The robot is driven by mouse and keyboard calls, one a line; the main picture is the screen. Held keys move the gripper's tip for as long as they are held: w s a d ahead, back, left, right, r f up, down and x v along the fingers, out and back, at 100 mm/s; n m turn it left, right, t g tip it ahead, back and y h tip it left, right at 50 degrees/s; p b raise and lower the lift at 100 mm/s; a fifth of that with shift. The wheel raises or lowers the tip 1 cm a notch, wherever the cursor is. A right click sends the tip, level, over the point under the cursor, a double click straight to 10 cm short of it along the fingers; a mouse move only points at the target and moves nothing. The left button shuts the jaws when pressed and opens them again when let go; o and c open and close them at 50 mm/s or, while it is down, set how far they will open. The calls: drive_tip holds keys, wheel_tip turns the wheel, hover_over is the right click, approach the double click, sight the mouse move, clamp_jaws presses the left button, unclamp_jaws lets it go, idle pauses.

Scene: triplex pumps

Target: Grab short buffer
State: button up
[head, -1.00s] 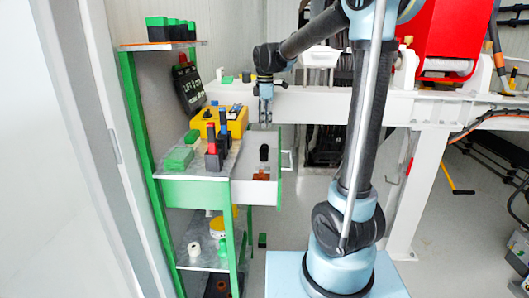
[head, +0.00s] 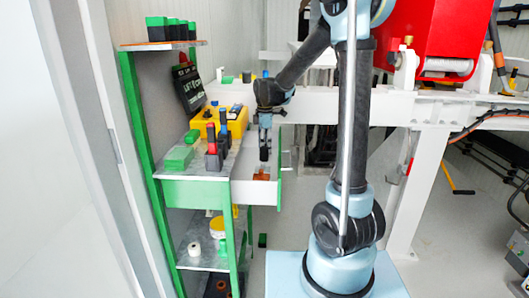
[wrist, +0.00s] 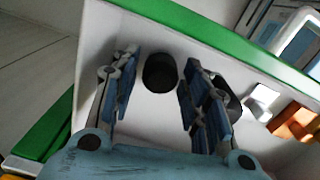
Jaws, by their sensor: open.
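A short black cylinder (wrist: 160,73), likely the short buffer, stands in the open white drawer (head: 243,193) of the green shelf unit. In the wrist view it sits between the two fingertips of my open gripper (wrist: 160,63), with a gap on either side. In the head view my gripper (head: 264,146) points down into the drawer, and its fingers mostly hide the cylinder. I cannot tell how far the fingertips are above the drawer floor. A second dark piece (wrist: 229,98) is partly hidden behind the right finger.
An orange-brown piece (wrist: 296,123) and a white piece (wrist: 260,101) lie to the right in the drawer. The drawer's green front panel (wrist: 215,48) rises close to the fingertips. A yellow box (head: 228,120) and upright red and blue-topped tools (head: 212,150) stand on the shelf beside it.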

drive_tip(key=shift+f, duration=0.45)
drive_tip(key=c, duration=0.8)
drive_tip(key=shift+c, duration=0.2)
